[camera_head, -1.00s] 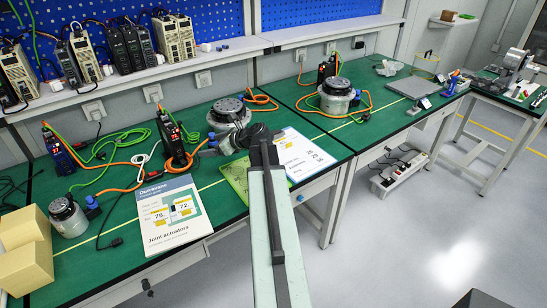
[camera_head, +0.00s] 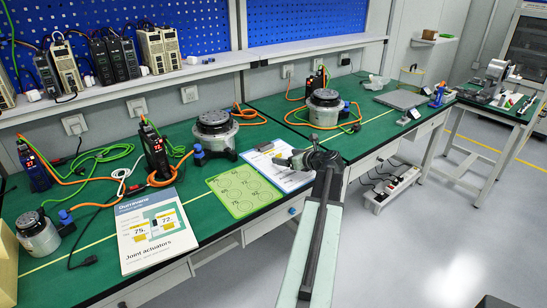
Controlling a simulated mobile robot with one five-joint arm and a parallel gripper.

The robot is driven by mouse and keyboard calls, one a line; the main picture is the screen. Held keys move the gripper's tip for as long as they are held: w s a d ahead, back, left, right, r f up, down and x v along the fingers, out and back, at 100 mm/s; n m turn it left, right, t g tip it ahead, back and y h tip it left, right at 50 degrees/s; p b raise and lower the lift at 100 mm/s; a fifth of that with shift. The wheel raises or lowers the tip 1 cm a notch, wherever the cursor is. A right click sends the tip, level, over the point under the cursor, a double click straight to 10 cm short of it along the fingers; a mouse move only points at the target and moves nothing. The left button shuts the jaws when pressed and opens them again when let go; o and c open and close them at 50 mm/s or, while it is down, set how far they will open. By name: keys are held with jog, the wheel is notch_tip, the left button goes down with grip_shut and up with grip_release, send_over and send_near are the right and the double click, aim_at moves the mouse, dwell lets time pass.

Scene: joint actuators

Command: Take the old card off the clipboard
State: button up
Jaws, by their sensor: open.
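The clipboard (camera_head: 264,147) lies flat on the green bench, with a dark clip at its far edge. A white card (camera_head: 282,178) with printed numbers lies on it. I cannot tell whether this is the old card. My gripper (camera_head: 290,160) is dark, open and empty, above the right part of the clipboard. It hides part of the card. The small gap between it and the card cannot be judged.
A green card with circles (camera_head: 243,190) lies just left of the clipboard. Round actuators (camera_head: 215,133) and (camera_head: 325,108) with orange cables stand behind. The bench's front edge is close.

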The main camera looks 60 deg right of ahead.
aim_at(279, 155)
jog(key=b+x, duration=0.1)
jog(key=x, duration=0.3)
jog(key=shift+w+f, duration=0.15)
jog(key=shift+w, duration=0.05)
jog(key=c, duration=1.4)
jog(key=shift+r+p, duration=0.45)
jog(key=shift+r, duration=0.15)
notch_tip(279, 155, up, 3)
jog(key=p, duration=0.3)
jog(key=shift+r, duration=0.2)
jog(key=s+a, duration=0.1)
jog(key=s, duration=0.4)
jog(key=s+a, duration=0.2)
jog(key=s, duration=0.3)
jog(key=s+a+p, duration=0.1)
jog(key=s, duration=0.4)
jog(key=shift+s+a+r, duration=0.2)
jog(key=shift+a+r, duration=0.1)
